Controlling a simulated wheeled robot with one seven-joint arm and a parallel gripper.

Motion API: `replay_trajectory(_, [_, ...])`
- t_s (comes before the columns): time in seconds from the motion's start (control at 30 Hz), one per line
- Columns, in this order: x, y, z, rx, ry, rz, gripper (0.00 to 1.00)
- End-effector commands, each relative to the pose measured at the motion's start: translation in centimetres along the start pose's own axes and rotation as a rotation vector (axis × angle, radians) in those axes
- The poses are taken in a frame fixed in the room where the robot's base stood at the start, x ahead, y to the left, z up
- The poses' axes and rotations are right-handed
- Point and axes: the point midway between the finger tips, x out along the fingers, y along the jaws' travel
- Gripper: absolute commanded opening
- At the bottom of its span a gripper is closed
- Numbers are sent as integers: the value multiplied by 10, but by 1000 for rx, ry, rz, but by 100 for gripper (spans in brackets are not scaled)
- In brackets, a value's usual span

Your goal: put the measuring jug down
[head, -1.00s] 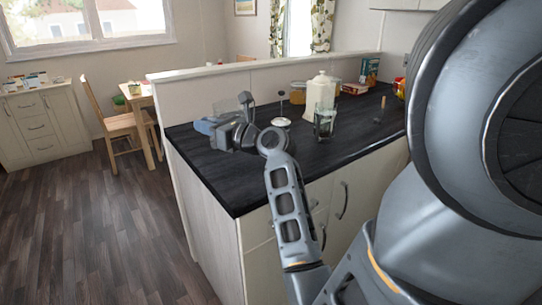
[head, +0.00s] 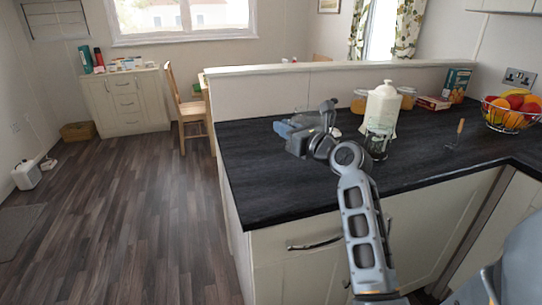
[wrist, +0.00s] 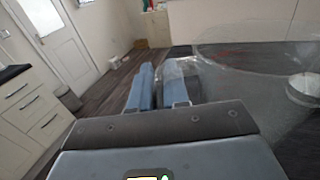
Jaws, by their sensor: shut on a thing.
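My gripper (head: 288,132) is above the left part of the dark worktop (head: 262,185). In the wrist view, its two blue fingers (wrist: 163,88) are close together, shut on part of the clear measuring jug (wrist: 235,62). The jug is see-through and extends to the right of the fingers. In the head view it is mostly hidden behind my gripper and hard to make out. I cannot tell whether its base touches the worktop.
A clear glass vessel (head: 377,145) and a cream canister (head: 384,108) stand right of my gripper. An orange-filled jar (head: 359,104), a wooden-handled tool (head: 456,132) and a fruit bowl (head: 511,118) are further off. The worktop's front left is clear.

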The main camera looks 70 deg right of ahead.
Motion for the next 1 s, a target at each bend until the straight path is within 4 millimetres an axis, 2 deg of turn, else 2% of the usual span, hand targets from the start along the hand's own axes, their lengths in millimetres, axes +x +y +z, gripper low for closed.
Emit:
replay_trajectory(0.03, [6, 12, -8, 0, 4, 6, 0])
replay_trajectory(0.1, [12, 22, -16, -1, 3, 5, 0])
replay_trajectory(0.3, [24, 41, -30, 0, 0, 1, 0])
replay_trajectory(0.47, [26, 44, -37, 0, 1, 0, 0])
replay_trajectory(0.73, [26, 44, -71, 1, 1, 2, 0])
replay_trajectory(1.0, [26, 43, -72, 0, -1, 0, 0])
